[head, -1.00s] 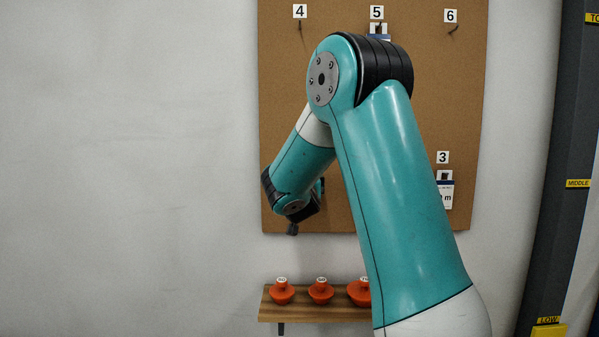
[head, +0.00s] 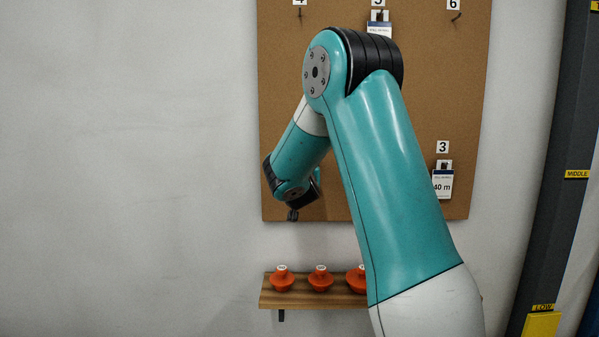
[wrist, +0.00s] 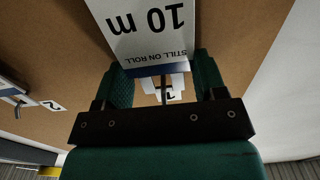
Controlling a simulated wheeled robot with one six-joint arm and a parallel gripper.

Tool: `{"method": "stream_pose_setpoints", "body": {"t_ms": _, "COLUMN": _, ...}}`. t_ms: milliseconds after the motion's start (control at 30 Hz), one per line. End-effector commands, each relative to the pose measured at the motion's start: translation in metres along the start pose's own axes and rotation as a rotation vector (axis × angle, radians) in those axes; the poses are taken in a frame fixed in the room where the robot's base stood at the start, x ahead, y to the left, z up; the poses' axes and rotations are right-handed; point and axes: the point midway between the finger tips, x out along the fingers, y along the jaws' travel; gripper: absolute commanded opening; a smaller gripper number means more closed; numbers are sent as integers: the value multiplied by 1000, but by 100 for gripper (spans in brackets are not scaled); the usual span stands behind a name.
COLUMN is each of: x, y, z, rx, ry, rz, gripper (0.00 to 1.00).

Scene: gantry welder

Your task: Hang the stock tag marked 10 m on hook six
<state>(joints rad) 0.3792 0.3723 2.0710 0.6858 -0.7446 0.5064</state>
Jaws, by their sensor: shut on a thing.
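My gripper (wrist: 163,72) is shut on this tag, a green finger on each side. A hook and a label 1 (wrist: 170,95) show just beyond the tag's banded end; I cannot tell whether the tag touches that hook. Hook six (head: 456,17) is bare at the top right of the cork board in the head view, under its label 6 (head: 453,4). My arm hides the gripper's jaws and the tag in the head view.
The cork board (head: 430,100) also holds a 40 m tag (head: 442,185) on hook three and a tag (head: 379,28) on hook five. Hook four (head: 299,15) is bare. A shelf (head: 300,300) with orange knobs (head: 320,279) is below. A dark post (head: 560,150) stands right.

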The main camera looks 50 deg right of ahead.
Motion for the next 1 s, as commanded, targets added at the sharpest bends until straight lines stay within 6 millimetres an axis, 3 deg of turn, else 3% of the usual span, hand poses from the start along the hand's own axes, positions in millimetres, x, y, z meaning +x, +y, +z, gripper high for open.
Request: {"method": "stream_pose_setpoints", "body": {"t_ms": 1000, "x": 0, "y": 0, "z": -13, "rx": 0, "ry": 0, "rz": 0, "gripper": 36}}
